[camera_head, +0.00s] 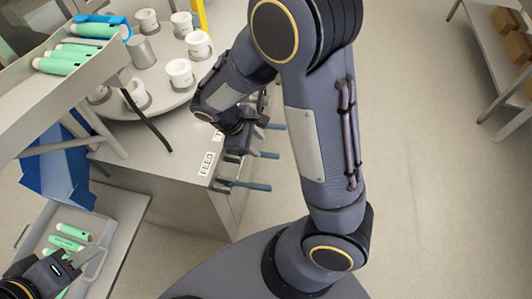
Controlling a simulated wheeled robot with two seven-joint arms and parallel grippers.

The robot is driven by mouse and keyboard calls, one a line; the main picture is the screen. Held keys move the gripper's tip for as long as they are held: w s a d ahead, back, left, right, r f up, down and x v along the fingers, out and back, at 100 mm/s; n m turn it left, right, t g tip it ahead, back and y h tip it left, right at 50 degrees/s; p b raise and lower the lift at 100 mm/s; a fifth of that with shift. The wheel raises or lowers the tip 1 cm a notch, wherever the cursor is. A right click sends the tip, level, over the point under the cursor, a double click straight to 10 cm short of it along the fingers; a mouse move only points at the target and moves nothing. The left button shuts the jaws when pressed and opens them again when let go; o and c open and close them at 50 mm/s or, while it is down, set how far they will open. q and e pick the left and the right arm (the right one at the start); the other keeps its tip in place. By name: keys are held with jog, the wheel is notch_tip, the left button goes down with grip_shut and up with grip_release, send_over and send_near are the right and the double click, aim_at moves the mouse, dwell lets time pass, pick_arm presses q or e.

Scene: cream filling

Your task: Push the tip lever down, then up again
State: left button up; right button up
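Several levers with dark blue handles stick out from the right side of the grey machine. The nearest lever (245,186) is by the FEED label (207,163). A middle lever (263,154) and a far lever (275,127) lie beyond it. A second label there is mostly hidden by my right arm, so I cannot read which lever is the tip lever. My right gripper (237,148) is low beside the middle and far levers; contact and finger opening are unclear. My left gripper (74,262) is at the lower left, over the tray; its finger gap is unclear.
A round turntable (160,98) on the machine carries several white cups. A sloped tray (45,88) at upper left holds green tubes. A lower tray (107,238) holds more green tubes. A blue bin (50,170) hangs between them.

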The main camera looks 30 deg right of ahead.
aim_at(267, 154)
jog(key=x, duration=0.7)
grip_shut()
